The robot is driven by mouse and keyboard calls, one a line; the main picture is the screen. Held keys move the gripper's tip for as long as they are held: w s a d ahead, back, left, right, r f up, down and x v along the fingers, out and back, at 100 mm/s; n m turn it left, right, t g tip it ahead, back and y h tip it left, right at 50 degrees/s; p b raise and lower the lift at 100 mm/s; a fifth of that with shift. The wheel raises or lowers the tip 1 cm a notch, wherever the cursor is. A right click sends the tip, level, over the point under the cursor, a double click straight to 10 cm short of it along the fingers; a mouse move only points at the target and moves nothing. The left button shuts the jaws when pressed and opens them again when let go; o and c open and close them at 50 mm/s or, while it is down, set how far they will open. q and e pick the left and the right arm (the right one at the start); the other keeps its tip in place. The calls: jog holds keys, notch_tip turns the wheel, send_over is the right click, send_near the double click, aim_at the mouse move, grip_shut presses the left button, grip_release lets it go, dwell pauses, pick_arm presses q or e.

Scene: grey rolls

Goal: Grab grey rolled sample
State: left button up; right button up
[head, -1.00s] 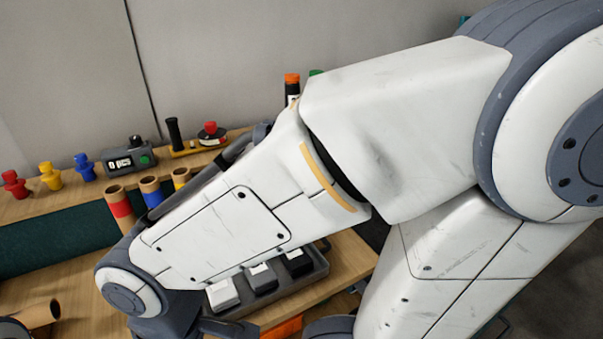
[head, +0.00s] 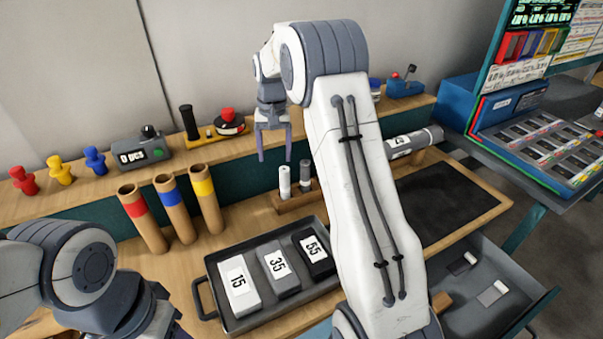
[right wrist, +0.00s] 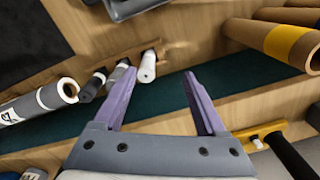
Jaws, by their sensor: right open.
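A large grey roll with a white label (head: 413,141) lies on a wooden support behind my right arm, partly hidden by it. In the right wrist view the labelled grey roll (right wrist: 40,101) is at the left edge. A smaller grey roll (head: 305,172) and a white roll (head: 284,182) stand in a wooden holder (head: 290,202). They also show in the right wrist view, the smaller grey roll (right wrist: 91,88) partly behind a finger. My right gripper (head: 275,158) is open and empty, pointing down above and behind the holder.
A dark tray (head: 213,285) holds blocks marked 15, 35 and 55. Cardboard tubes with red (head: 142,218), blue (head: 176,207) and yellow (head: 207,198) bands stand left of the holder. A black mat (head: 445,200) lies at right; an open drawer (head: 480,320) is below it.

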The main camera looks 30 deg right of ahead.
aim_at(305, 173)
jog(key=d+f+m, duration=0.1)
jog(key=d, duration=0.2)
jog(key=w+d, duration=0.1)
jog(key=d, duration=0.3)
jog(key=d+f+m, duration=0.1)
jog(key=d, duration=0.2)
jog(key=shift+w+d+f+m+p, duration=0.2)
jog(key=shift+d+f+m+p, duration=0.05)
jog(key=shift+f+m+p, duration=0.1)
jog(key=f, duration=0.4)
jog(key=shift+d+f+p, duration=0.2)
jog(key=shift+f+p, duration=0.05)
jog(key=shift+p, duration=0.05)
jog(key=f, duration=0.1)
jog(key=f+p, duration=0.1)
jog(key=f, duration=0.1)
jog(key=f+p, duration=0.1)
jog(key=shift+a+f, duration=0.25)
jog(key=shift+f, duration=0.15)
jog(key=shift+w+f, duration=0.1)
jog(key=shift+f, duration=0.45)
grip_shut()
